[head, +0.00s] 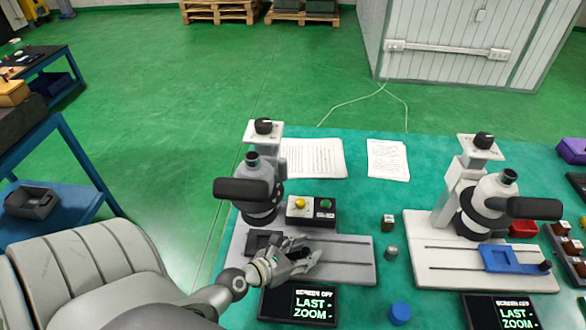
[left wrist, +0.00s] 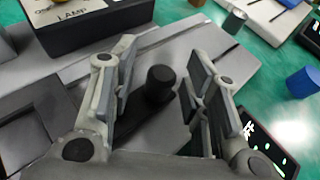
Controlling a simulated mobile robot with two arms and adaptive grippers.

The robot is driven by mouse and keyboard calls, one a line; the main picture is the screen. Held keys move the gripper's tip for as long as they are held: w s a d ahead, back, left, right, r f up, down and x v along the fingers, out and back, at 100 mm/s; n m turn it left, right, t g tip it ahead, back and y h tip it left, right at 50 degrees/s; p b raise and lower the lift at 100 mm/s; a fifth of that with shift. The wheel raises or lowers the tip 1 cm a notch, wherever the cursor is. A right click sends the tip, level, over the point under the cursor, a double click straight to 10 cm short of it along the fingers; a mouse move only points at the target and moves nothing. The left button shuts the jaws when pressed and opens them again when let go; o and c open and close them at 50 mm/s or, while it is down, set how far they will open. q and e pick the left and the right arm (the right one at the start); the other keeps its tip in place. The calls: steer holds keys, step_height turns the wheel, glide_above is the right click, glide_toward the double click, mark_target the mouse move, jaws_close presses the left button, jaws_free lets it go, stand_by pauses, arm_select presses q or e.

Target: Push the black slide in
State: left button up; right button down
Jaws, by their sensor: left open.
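The black slide (head: 262,241) lies on the grey base plate (head: 352,250) of the left microscope (head: 258,190), below its black tube. In the left wrist view its dark frame (left wrist: 30,125) shows at the left, and its upright black knob (left wrist: 160,84) stands between my fingers. My left gripper (head: 312,257) is open over the plate, at the slide's right end. In the left wrist view its fingers (left wrist: 163,95) stand on either side of the knob, with gaps showing. The gripper hides part of the slide in the head view. My right gripper is not in view.
A lamp box (head: 311,212) with a yellow and a green button stands behind the plate. A small screen (head: 298,304) lies in front. A blue cylinder (head: 400,312) and a metal cylinder (head: 391,253) stand to the right. A second microscope (head: 487,205) with a blue slide (head: 511,259) is further right.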

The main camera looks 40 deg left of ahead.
arm_select(q)
steer(key=v, duration=0.8)
steer(key=shift+s+r, duration=0.1)
steer(key=shift+s, duration=0.05)
steer(key=shift+v, duration=1.15)
steer(key=shift+s+a+r, duration=0.2)
steer(key=shift+s, duration=0.3)
